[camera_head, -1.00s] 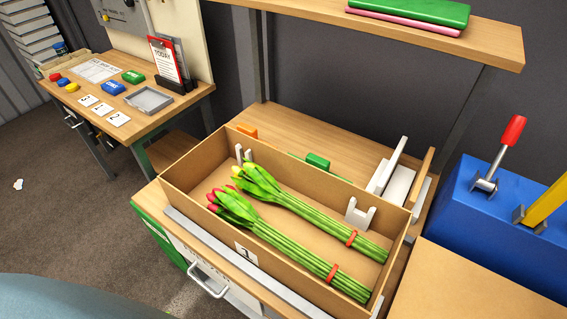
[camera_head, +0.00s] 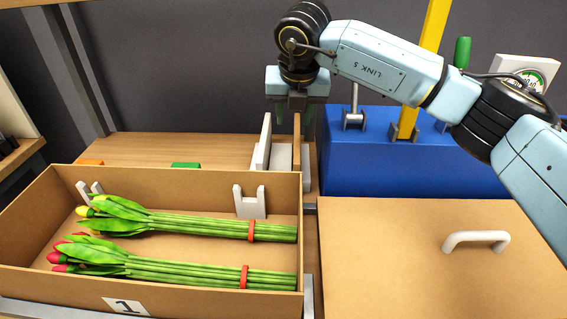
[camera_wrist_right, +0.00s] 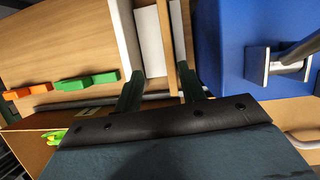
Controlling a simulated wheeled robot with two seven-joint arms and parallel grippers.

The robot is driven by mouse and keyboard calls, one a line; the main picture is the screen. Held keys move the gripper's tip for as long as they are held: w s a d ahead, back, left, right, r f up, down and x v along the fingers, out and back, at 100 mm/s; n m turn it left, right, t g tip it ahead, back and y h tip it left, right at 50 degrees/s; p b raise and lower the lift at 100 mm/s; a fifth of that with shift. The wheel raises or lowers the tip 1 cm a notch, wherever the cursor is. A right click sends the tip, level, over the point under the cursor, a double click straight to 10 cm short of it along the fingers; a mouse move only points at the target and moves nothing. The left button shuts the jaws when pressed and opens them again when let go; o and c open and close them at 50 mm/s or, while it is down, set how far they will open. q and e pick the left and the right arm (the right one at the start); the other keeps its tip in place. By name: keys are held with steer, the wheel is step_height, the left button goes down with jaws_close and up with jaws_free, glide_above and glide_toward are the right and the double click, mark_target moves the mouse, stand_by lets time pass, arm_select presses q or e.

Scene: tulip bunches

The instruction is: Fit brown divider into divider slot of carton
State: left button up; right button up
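The brown divider (camera_head: 297,147) stands upright in a white rack (camera_head: 279,160) behind the carton's right end; its edge shows in the right wrist view (camera_wrist_right: 167,42). My right gripper (camera_head: 294,112) is open above it. In the right wrist view its two green fingers (camera_wrist_right: 160,88) are spread, empty, either side of the divider's line. The open brown carton (camera_head: 200,180) holds two tulip bunches (camera_head: 190,225) (camera_head: 190,269) with red bands. A white slotted bracket (camera_head: 250,205) is at its back wall, and another (camera_head: 88,190) is near its left end. My left gripper is out of view.
A blue box (camera_head: 400,165) with a lever and yellow bar stands right of the rack. A closed brown box (camera_head: 400,270) with a white handle (camera_head: 475,238) lies in front of it. Green (camera_head: 186,165) and orange (camera_head: 90,162) items lie behind the carton.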

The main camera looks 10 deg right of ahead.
mark_target(297, 137)
steer(key=shift+w+d+r+h, duration=0.15)
steer(key=shift+w+d+h, duration=0.15)
steer(key=shift+d, duration=0.2)
steer(key=shift+w+d+f+m, duration=0.15)
steer(key=shift+f+m, duration=0.1)
steer(key=shift+m, duration=0.05)
steer(key=b+x, duration=0.1)
steer(key=x, duration=1)
steer(key=shift+w+f, duration=0.15)
steer(key=shift+f, duration=0.15)
steer(key=shift+w+f, duration=0.15)
steer(key=shift+f, duration=0.25)
steer(key=c, duration=0.5)
jaws_close()
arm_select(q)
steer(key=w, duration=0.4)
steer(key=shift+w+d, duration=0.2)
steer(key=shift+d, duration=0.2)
